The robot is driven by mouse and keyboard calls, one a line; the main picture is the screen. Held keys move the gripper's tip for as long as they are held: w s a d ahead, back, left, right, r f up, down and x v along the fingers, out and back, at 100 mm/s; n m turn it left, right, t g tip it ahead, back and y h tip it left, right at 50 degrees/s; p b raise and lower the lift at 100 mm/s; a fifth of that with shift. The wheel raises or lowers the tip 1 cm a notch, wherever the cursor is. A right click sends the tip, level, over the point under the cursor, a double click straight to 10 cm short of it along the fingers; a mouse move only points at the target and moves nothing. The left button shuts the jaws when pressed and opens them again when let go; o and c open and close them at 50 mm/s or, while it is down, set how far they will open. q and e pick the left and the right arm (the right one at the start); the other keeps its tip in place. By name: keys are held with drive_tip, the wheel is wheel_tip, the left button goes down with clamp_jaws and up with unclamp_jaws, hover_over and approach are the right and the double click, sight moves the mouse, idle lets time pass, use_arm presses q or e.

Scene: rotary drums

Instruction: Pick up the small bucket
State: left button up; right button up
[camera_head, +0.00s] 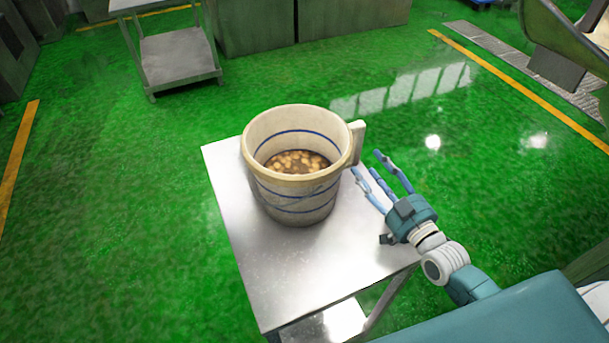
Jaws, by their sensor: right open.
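The small bucket (297,196) stands upright on a metal table (290,290) in the head view. It is cream with blue stripes and has a handle (356,142) on its right side. Brown liquid with several round pale pieces shows inside it. My right gripper (370,171) is just right of the bucket, near the handle, with its blue fingers spread and nothing between them. I cannot tell whether a finger touches the handle. My left gripper is not in view.
The metal table has bare room in front of the bucket. A metal cart (175,58) stands at the back left, with grey-green cabinets (255,25) beside it. The green floor (110,200) around the table is clear. Machinery (565,45) stands at the upper right.

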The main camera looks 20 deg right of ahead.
sight(360, 154)
drive_tip(key=shift+w+a+r, duration=0.1)
drive_tip(key=shift+w, duration=0.4)
drive_tip(key=w, duration=0.2)
drive_tip(key=shift+w+a+r+p, duration=0.15)
drive_tip(key=shift+w+a+p, duration=0.05)
drive_tip(key=shift+w+p, duration=0.2)
drive_tip(key=shift+w+a, duration=0.2)
drive_tip(key=shift+w, duration=1.05)
drive_tip(key=shift+w+a+f, duration=0.1)
drive_tip(key=shift+w+f, duration=0.1)
drive_tip(key=shift+w, duration=0.2)
drive_tip(key=shift+s, duration=0.1)
clamp_jaws()
drive_tip(key=shift+r, duration=0.55)
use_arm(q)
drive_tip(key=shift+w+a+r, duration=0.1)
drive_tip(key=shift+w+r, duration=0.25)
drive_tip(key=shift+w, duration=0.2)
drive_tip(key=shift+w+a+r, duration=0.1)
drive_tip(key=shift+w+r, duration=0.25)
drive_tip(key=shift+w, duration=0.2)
use_arm(e)
drive_tip(key=shift+w+f, duration=0.1)
drive_tip(key=shift+w, duration=0.1)
